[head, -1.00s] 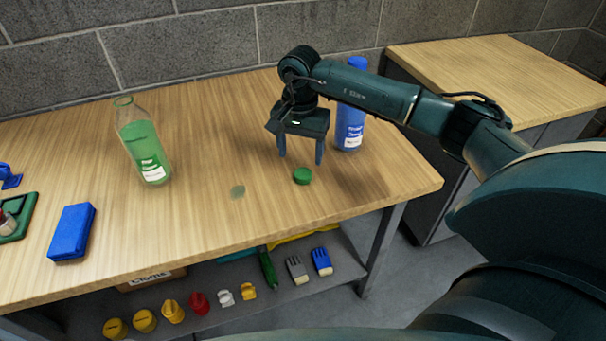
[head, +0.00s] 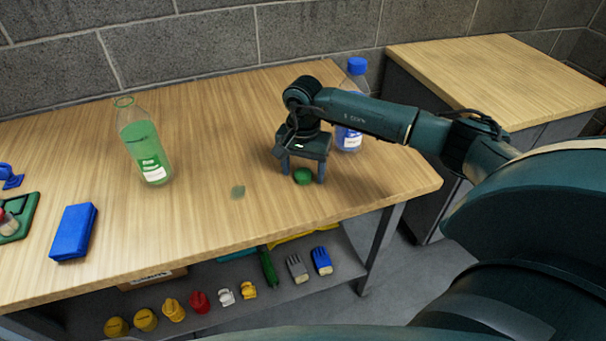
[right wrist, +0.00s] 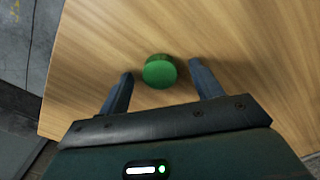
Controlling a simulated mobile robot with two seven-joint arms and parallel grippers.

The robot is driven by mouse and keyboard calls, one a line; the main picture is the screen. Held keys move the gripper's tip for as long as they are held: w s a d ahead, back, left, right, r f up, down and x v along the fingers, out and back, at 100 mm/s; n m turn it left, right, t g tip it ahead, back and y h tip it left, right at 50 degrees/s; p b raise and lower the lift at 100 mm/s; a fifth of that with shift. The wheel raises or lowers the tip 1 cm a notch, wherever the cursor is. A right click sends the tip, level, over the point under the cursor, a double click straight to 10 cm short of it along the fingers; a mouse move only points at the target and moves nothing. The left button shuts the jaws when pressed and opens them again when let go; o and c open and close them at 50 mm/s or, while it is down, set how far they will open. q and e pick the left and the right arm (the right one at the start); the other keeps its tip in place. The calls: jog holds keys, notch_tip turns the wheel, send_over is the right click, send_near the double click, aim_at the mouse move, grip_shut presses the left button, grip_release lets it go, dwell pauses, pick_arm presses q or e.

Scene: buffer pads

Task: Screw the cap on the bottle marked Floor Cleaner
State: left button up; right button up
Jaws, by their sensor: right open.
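An open-topped clear bottle with green liquid (head: 145,148) stands upright on the left part of the wooden table; its label is too small to read. A green cap (head: 304,176) lies on the table towards the right. My right gripper (head: 303,175) is low over the cap, with its fingers pointing down on either side of it. In the right wrist view the open jaws (right wrist: 160,90) flank the green cap (right wrist: 160,71), with a gap on each side. My left gripper is not in view.
A blue-capped bottle (head: 349,140) stands behind my right gripper, partly hidden by my arm. A translucent greenish disc (head: 238,192) lies mid-table. A blue block (head: 73,231) and a green tray (head: 22,214) are at left.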

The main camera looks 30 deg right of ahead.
aim_at(303, 173)
jog(key=shift+c, duration=0.3)
jog(key=c, duration=1)
notch_tip(303, 173, up, 10)
